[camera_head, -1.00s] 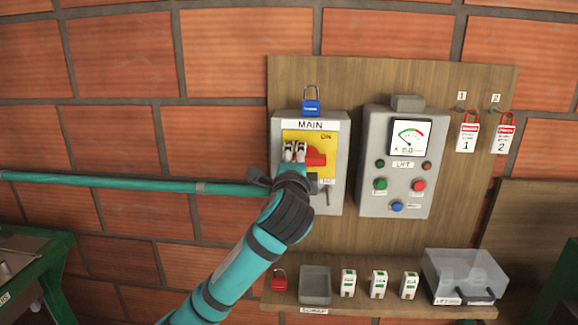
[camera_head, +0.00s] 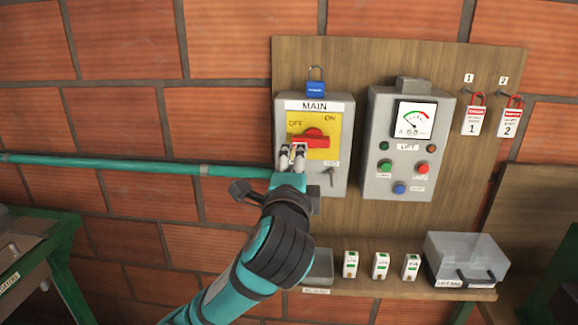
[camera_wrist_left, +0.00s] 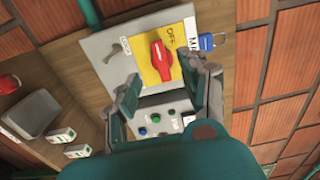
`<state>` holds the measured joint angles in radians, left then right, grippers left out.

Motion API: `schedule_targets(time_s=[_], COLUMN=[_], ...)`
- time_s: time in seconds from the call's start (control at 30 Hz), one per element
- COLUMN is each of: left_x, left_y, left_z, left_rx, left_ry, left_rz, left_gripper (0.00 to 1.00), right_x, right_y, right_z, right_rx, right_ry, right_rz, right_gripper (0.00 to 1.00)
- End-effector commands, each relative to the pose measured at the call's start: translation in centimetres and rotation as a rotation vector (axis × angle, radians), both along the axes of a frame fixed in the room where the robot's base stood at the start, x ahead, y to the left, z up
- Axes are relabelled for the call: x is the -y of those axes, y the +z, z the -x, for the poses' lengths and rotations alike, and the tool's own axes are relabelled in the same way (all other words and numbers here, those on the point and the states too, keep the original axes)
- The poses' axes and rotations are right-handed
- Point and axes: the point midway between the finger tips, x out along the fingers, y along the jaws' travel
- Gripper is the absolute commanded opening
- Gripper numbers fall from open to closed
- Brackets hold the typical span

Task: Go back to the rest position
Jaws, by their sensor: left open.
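My left gripper (camera_head: 291,158) is in front of the lower left part of the grey MAIN switch box (camera_head: 285,185). In the left wrist view its two fingers (camera_wrist_left: 163,92) are spread apart with nothing between them. The red rotary handle (camera_head: 312,138) sits on a yellow plate marked OFF and ON, just above the fingertips in the head view. In the left wrist view the red handle (camera_wrist_left: 161,57) shows whole beyond the fingers, which look apart from it. A blue padlock (camera_head: 316,82) is on top of the box. My right gripper is in neither view.
A grey meter box (camera_head: 383,180) with several buttons is to the right. Red-and-white tags (camera_head: 474,120) hang farther right. Below, a shelf (camera_head: 350,288) holds a tray (camera_head: 320,266), several small white blocks and a clear box (camera_head: 466,258). A teal pipe (camera_head: 120,163) runs along the brick wall.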

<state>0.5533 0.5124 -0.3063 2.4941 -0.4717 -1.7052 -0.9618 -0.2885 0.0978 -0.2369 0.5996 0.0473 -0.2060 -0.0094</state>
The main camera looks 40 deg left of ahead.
Motion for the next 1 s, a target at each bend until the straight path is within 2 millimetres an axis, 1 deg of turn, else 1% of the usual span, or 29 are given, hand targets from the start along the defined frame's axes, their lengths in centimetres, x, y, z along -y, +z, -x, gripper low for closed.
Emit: schedule_targets(time_s=[0.17,0.3,0.37,0.43,0.47,0.57,0.6,0.67,0.7,0.77,0.8,0.87,0.9,1.0], left_x=[0.0,0.0,0.1,0.5,0.8,2.1,2.8,3.9,4.6,5.7,6.5,7.5,8.1,9.4], left_y=[0.0,-0.1,-0.7,-2.5,-3.8,-9.6,-12.5,-16.9,-19.7,-23.8,-26.3,-29.5,-31.3,-34.8], left_z=[0.0,0.0,-0.1,-0.3,-0.4,-0.2,0.2,1.2,2.1,3.9,5.2,7.4,8.8,12.0], left_rx=[0.000,-0.001,-0.010,-0.038,-0.057,-0.140,-0.183,-0.248,-0.292,-0.355,-0.395,-0.446,-0.476,-0.536], left_ry=[0.000,-0.001,-0.006,-0.022,-0.032,-0.064,-0.073,-0.075,-0.068,-0.047,-0.026,0.014,0.042,0.116], left_rz=[0.000,0.002,0.013,0.055,0.084,0.229,0.306,0.432,0.516,0.643,0.726,0.839,0.906,1.044], left_gripper=[0.44,0.44,0.44,0.44,0.44,0.44,0.44,0.44,0.44,0.44,0.44,0.44,0.44,0.44], right_x=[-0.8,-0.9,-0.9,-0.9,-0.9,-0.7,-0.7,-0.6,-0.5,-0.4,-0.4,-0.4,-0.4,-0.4], right_y=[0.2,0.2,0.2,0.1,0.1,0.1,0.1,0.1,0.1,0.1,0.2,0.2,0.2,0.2], right_z=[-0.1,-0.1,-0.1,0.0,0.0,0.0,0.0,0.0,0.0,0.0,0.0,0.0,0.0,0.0], right_rx=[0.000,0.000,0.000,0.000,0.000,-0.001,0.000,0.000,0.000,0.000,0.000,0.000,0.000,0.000], right_ry=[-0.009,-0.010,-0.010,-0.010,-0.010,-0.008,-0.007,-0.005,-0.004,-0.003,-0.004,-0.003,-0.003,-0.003], right_rz=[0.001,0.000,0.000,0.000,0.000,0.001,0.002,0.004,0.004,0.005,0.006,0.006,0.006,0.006], right_gripper=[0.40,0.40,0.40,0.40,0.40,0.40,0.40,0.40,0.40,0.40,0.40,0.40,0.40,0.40])
